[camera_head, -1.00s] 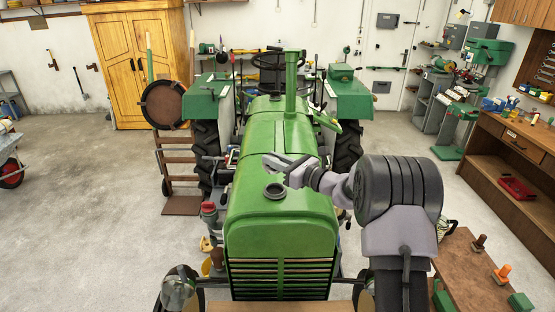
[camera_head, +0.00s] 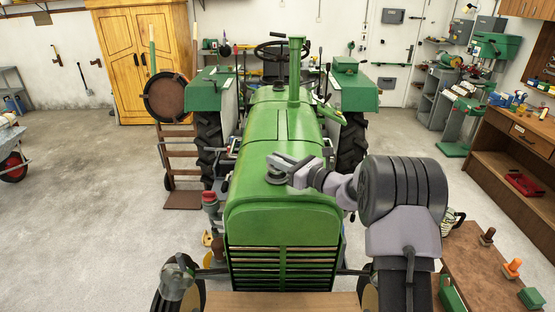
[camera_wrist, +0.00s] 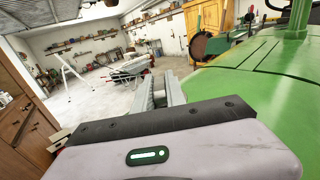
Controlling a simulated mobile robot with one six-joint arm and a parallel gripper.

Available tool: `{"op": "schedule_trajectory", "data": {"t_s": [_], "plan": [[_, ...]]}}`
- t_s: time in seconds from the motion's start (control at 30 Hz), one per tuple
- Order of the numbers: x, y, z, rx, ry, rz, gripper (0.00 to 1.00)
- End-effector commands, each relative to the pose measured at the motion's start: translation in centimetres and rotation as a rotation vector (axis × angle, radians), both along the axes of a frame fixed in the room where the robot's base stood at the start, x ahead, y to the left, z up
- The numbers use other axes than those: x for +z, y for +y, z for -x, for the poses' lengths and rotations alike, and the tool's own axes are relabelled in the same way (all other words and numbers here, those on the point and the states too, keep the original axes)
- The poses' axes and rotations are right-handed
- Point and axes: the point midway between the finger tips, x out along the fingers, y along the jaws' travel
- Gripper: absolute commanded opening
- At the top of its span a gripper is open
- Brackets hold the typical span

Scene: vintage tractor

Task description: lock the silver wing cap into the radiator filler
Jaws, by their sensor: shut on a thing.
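The green tractor hood (camera_head: 265,212) fills the middle of the head view. The radiator filler (camera_head: 275,180) is a dark round neck on its top near the front, now mostly covered. My gripper (camera_head: 275,169) is over the filler, reaching in from the right, and is shut on the silver wing cap. The cap is too small and covered to make out separately. I cannot tell whether it touches or sits in the filler. In the wrist view my gripper fingers (camera_wrist: 168,92) show past the wrist body, and the cap and filler are hidden.
A green upright pipe (camera_head: 294,72) rises from the hood behind my gripper. A red-topped part (camera_head: 210,200) stands left of the hood. A brown table (camera_head: 478,268) with small items is at the right. The air above the hood's left side is clear.

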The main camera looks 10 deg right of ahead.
Motion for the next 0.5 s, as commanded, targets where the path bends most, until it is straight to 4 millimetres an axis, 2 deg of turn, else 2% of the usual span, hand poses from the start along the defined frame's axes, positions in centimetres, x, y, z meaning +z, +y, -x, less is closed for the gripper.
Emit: {"op": "schedule_trajectory", "data": {"t_s": [0.5], "plan": [[-0.51, 0.0, 0.0, 0.0, 0.0, 0.0, 0.0]]}}
